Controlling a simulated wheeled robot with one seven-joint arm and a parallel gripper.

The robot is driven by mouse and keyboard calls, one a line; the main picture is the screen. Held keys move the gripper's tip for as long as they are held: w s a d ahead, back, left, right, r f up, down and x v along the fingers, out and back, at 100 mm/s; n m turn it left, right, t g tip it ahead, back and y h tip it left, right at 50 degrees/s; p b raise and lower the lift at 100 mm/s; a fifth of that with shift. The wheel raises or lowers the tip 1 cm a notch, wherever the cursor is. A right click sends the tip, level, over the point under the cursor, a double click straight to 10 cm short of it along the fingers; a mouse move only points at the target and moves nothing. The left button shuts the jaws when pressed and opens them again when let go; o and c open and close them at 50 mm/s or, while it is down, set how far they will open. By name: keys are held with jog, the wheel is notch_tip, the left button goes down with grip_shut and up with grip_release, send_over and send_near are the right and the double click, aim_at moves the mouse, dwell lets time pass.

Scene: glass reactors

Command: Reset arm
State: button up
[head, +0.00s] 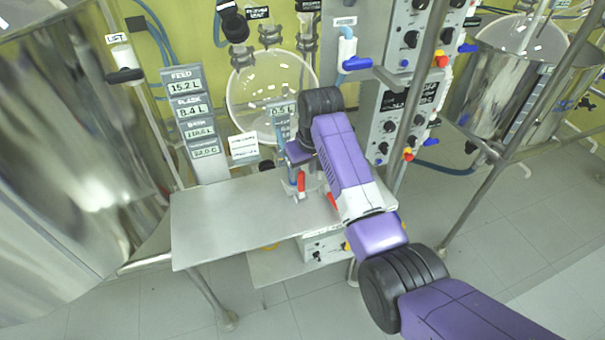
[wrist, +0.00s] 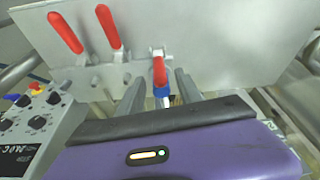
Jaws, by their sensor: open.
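My purple arm reaches over the grey metal table (head: 235,220). My gripper (head: 298,172) is at the table's back right, partly hidden by the arm. In the wrist view my gripper (wrist: 160,88) is open, with its two grey fingers apart. A red valve handle (wrist: 159,70) with a blue collar shows between the fingers. I cannot tell whether they touch it. Two more red handles (wrist: 108,26) sit to the left on the grey metal plate. A red handle also shows beside the gripper in the head view (head: 301,182).
A stack of display signs (head: 190,105) stands at the table's back left, near a round glass vessel (head: 270,95). Control boxes (head: 395,115) with knobs are right of the arm. Large steel vessels (head: 70,130) flank the scene. The table's front left is clear.

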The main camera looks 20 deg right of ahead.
dwell(0.4)
jog(key=shift+w+r, duration=0.1)
jog(key=shift+w, duration=0.25)
jog(key=w+r+t, duration=0.6)
jog(key=w+t, duration=0.1)
jog(key=s+m+t, duration=0.1)
jog(key=s+t, duration=0.3)
jog(key=s, duration=5.6)
jog(key=shift+m+t+h, duration=0.3)
jog(key=shift+m, duration=0.1)
